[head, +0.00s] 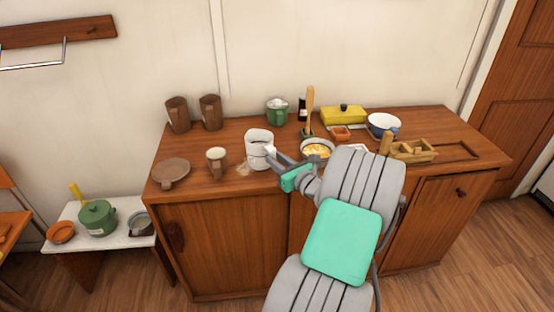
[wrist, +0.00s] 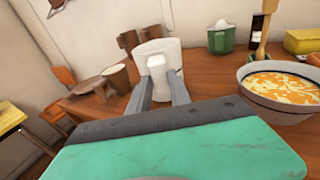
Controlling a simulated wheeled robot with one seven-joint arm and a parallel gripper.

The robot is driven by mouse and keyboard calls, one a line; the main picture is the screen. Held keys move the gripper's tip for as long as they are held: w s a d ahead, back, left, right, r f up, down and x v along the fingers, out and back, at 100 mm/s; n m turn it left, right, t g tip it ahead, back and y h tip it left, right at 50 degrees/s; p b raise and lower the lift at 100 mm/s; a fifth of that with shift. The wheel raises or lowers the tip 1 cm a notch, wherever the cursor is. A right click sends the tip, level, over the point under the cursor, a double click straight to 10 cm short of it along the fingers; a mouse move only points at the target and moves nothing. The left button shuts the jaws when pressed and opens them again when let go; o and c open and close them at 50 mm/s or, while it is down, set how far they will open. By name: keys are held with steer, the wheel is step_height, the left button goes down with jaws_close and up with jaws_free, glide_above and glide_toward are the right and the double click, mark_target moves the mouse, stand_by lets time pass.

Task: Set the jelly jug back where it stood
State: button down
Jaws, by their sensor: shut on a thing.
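The jelly jug, a white jug (head: 259,146), is upright near the front of the wooden sideboard's top, left of the middle. My gripper (head: 273,156) comes from the front right and is shut on the jug's handle. In the wrist view the white jug (wrist: 158,50) stands between and beyond the two grey fingers (wrist: 159,92), with its handle between them. The fingers and green palm hide its lower part there. I cannot tell whether its base touches the sideboard (head: 210,184). A small pale patch (head: 243,169) shows on the wood at the jug's lower left.
Left of the jug are a mug (head: 216,161) and a round brown board (head: 171,173). Two brown tankards (head: 194,113) stand behind. A bowl of yellow-orange food (head: 317,149) is close on the right. Bare wood lies between mug and tankards.

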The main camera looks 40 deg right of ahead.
steer(key=shift+f+b, duration=0.35)
steer(key=shift+f, duration=0.3)
steer(key=c, duration=1.9)
jaws_free()
steer(key=o, duration=0.4)
steer(key=shift+c, duration=0.2)
steer(key=shift+o, duration=0.2)
steer(key=o, duration=0.5)
steer(key=shift+c, duration=0.5)
